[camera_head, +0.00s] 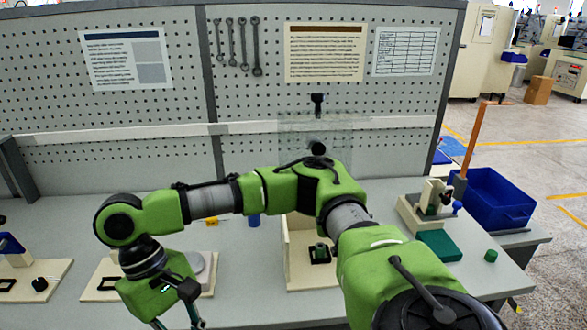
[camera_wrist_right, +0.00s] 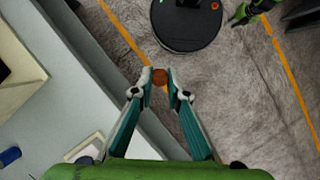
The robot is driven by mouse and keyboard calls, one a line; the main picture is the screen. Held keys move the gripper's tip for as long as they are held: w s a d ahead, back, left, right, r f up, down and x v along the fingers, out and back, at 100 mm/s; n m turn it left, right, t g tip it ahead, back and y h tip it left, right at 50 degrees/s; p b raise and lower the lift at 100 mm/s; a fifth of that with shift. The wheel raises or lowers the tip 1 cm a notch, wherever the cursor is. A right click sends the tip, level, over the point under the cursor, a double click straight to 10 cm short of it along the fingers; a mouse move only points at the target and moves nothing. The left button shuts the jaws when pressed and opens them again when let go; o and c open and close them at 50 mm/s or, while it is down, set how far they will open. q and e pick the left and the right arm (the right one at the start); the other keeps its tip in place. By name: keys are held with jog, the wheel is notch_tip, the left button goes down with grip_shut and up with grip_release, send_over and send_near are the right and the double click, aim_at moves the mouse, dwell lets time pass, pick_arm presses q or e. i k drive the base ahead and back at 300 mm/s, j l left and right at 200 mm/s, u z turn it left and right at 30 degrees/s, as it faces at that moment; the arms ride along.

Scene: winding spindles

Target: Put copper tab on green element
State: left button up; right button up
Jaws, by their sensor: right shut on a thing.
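My right arm reaches across the head view from the lower right. Its gripper shows in part at the bottom edge (camera_head: 178,318), with the fingertips cut off. In the right wrist view my right gripper (camera_wrist_right: 160,82) is shut on a small round copper tab (camera_wrist_right: 160,76), held between the fingertips over the floor, beyond the table edge. A small green cylinder (camera_head: 491,256) stands alone at the table's right side. Another dark green piece (camera_head: 320,249) sits in a black holder on a wooden fixture. I cannot tell which is the green element. My left gripper is not in view.
The grey table (camera_head: 250,290) has several wooden fixtures, one (camera_head: 300,240) partly behind my arm. A flat green block (camera_head: 440,245) and a blue bin (camera_head: 490,200) are at the right. A pegboard (camera_head: 350,140) rises behind. Bare table surrounds the lone green cylinder.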

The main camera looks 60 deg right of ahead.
aim_at(320, 247)
jog(key=i+z, duration=0.15)
jog(key=z, duration=0.25)
jog(key=i+j+z, duration=0.1)
jog(key=z, duration=0.3)
jog(key=i+j+z, duration=0.1)
jog(key=z, duration=0.3)
